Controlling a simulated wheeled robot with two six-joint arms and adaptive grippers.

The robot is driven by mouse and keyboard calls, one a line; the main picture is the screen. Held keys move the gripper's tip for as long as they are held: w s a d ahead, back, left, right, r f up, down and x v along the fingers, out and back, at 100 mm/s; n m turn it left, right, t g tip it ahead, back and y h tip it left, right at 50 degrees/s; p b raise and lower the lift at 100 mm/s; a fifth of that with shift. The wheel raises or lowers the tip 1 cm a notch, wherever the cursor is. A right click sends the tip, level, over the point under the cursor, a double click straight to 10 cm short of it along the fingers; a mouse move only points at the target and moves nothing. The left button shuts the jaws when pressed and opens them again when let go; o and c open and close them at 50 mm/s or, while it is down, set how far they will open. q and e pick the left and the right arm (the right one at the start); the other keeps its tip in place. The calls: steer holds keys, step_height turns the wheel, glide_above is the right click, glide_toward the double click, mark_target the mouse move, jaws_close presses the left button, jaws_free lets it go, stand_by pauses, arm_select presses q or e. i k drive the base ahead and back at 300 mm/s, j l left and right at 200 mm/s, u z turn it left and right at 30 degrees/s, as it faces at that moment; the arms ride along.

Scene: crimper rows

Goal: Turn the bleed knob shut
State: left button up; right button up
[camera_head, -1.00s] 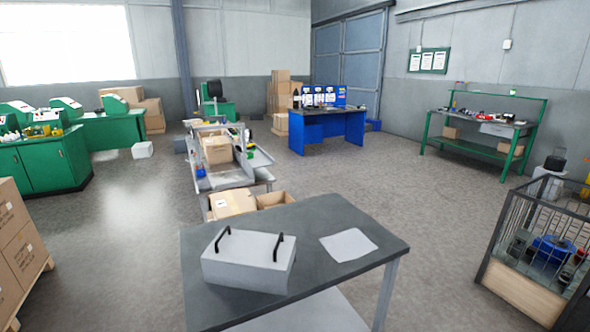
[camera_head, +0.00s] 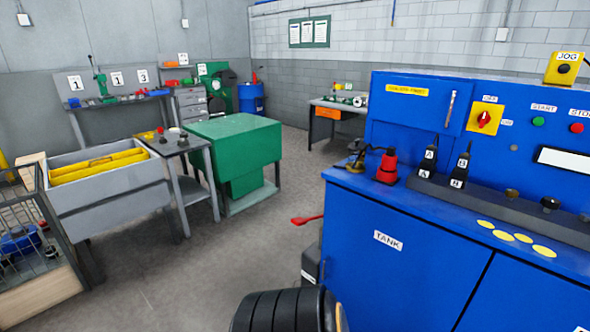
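I see no part labelled as the bleed knob, and cannot tell which part it is. A blue machine cabinet (camera_head: 400,262) labelled TANK fills the right side. Small black knobs stand on its dark ledge, one at the middle (camera_head: 549,204) and one further left (camera_head: 511,194). A red rotary switch (camera_head: 484,119) sits on a yellow plate on the blue panel. Neither of my grippers is in view.
A red lever (camera_head: 306,220) sticks out left of the cabinet. A ribbed black cylinder (camera_head: 283,312) is at the bottom edge. A green table (camera_head: 234,132), a grey bin (camera_head: 108,190) and a wire cage (camera_head: 40,258) stand left.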

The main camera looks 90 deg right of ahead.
mark_target(511, 193)
steer(key=z, duration=4.15)
